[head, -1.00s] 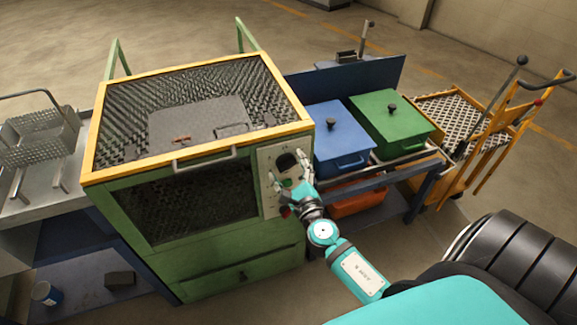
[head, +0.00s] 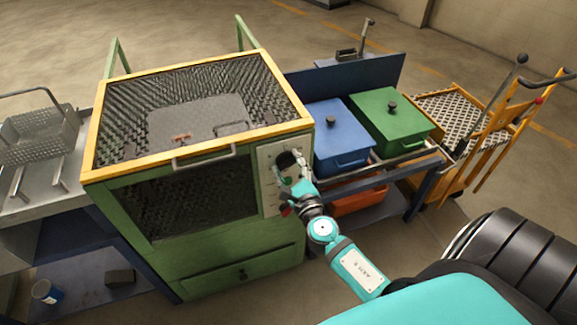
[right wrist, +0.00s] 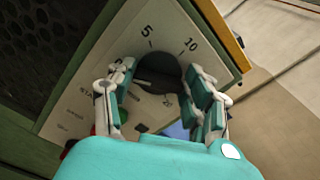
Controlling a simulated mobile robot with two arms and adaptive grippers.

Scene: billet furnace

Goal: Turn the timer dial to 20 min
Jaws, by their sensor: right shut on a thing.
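The timer dial (right wrist: 158,72) is a dark round knob on the pale control panel (right wrist: 98,95), which is on the furnace's front right corner. In the right wrist view a 5 and a 10 are printed beyond the dial, and a partly hidden number sits on its near side. In the head view the gripper (head: 292,168) partly covers the panel. My left gripper is out of view.
The green furnace (head: 225,262) with a yellow-rimmed mesh top fills the left centre. A blue box (head: 341,140) and a green box (head: 391,118) stand on a bench close to the right of my gripper. A yellow cart (head: 455,110) is farther right.

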